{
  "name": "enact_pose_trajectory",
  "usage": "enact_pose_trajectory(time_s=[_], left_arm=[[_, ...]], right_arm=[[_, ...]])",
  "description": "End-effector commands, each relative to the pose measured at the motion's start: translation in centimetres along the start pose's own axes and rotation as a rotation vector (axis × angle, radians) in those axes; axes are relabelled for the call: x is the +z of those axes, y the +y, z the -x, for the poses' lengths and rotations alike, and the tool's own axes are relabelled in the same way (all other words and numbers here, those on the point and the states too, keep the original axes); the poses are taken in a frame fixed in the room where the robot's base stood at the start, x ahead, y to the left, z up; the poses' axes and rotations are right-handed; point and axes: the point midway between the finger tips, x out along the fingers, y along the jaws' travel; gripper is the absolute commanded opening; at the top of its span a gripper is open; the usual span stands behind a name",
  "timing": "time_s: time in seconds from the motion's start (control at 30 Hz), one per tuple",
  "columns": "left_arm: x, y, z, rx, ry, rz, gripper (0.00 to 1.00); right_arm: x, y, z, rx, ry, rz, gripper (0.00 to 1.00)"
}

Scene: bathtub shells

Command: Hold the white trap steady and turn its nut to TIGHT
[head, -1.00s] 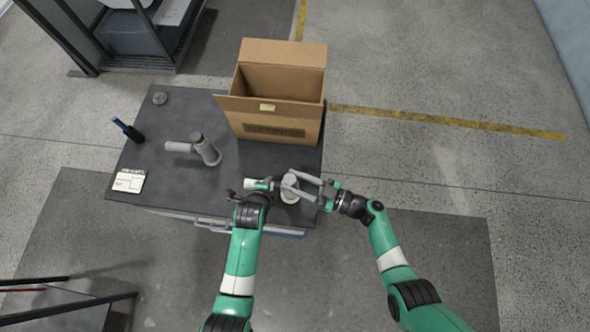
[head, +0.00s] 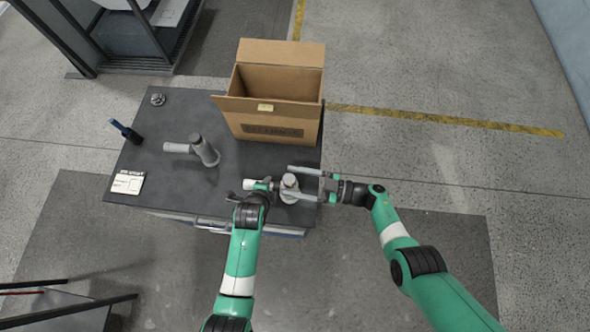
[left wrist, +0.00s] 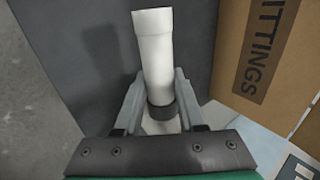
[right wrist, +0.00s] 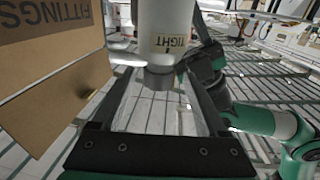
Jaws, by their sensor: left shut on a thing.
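The white trap (head: 289,194) stands at the front right of the dark tabletop. Its white pipe (left wrist: 155,50) runs up between the fingers of my left gripper (left wrist: 160,95), which is shut on it; a dark grey ring (left wrist: 160,112) sits low on that pipe. My right gripper (head: 305,182) reaches in from the right, its two long fingers on either side of the trap's upper part. In the right wrist view the grey nut (right wrist: 158,80) lies below a TIGHT label (right wrist: 168,42) on the white body. The right fingers (right wrist: 158,95) are open, with gaps beside the nut.
An open cardboard box (head: 270,120) stands behind the trap. A grey pipe fitting (head: 205,152), a dark blue-topped item (head: 126,131), a white card (head: 128,182) and a small round part (head: 158,99) lie to the left.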

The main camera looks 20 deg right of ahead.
Motion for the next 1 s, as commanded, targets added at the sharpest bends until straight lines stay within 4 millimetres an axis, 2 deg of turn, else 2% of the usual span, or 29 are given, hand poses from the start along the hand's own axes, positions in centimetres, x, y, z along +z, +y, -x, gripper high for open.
enact_pose_trajectory(time_s=[0.33,0.47,0.57,0.8,1.0], left_arm=[[0.0,0.0,0.0,0.000,0.000,0.000,0.00],[0.0,0.0,0.0,0.000,0.000,0.000,0.00],[0.0,0.0,0.0,0.000,0.000,0.000,0.00],[0.0,0.0,0.0,0.000,0.000,0.000,0.00],[0.0,0.0,0.0,0.000,0.000,0.000,0.00]], right_arm=[[-0.1,0.1,0.0,0.001,0.001,0.002,0.77],[-0.1,0.2,0.8,0.005,0.002,0.003,0.77],[0.0,0.1,2.5,0.007,0.001,0.003,0.77],[0.0,0.2,8.4,0.007,0.000,0.001,0.77],[0.0,0.1,11.5,0.003,0.000,0.000,0.77]])
